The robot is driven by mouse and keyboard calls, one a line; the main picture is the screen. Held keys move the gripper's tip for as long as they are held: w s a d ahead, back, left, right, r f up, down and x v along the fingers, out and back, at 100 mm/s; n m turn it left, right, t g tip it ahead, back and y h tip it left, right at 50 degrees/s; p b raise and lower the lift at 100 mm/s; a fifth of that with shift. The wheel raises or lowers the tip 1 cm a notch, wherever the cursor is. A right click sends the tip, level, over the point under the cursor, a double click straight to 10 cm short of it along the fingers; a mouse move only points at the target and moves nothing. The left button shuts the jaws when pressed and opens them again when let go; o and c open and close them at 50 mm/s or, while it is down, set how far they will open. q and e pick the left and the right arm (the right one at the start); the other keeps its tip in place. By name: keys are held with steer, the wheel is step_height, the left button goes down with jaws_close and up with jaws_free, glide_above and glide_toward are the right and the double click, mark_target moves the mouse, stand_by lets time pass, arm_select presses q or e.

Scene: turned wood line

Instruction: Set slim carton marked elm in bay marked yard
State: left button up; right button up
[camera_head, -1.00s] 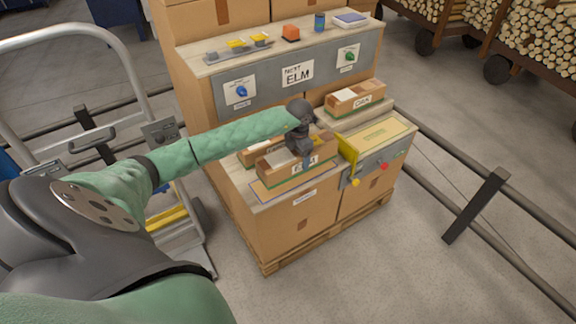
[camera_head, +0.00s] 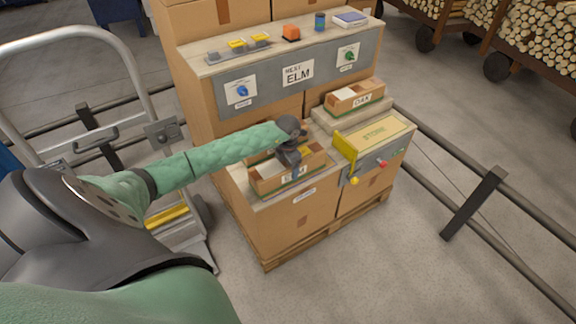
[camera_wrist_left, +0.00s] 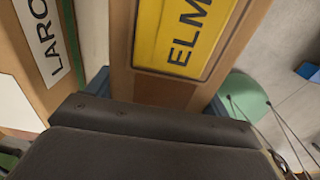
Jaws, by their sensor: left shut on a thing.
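The slim carton marked ELM (camera_head: 268,184) is at the front left of the stacked-box stand in the head view. Its yellow ELM label (camera_wrist_left: 182,38) shows close up in the left wrist view. My left gripper (camera_head: 295,170) is shut on it from above, with blue fingertips on both sides. The carton is over the front pad, whose outline it now covers; I cannot tell whether it touches the surface. A small tag (camera_head: 304,195) on the front edge below is too small to read. My right gripper is not in view.
A carton marked LARCH (camera_wrist_left: 42,62) stands close beside the held one. An OAK carton (camera_head: 355,99) sits on a raised step behind.

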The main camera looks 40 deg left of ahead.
arm_select(q)
steer(key=shift+f, duration=0.1)
steer(key=shift+f, duration=0.1)
steer(key=o, duration=1.2)
steer(key=shift+o, duration=0.2)
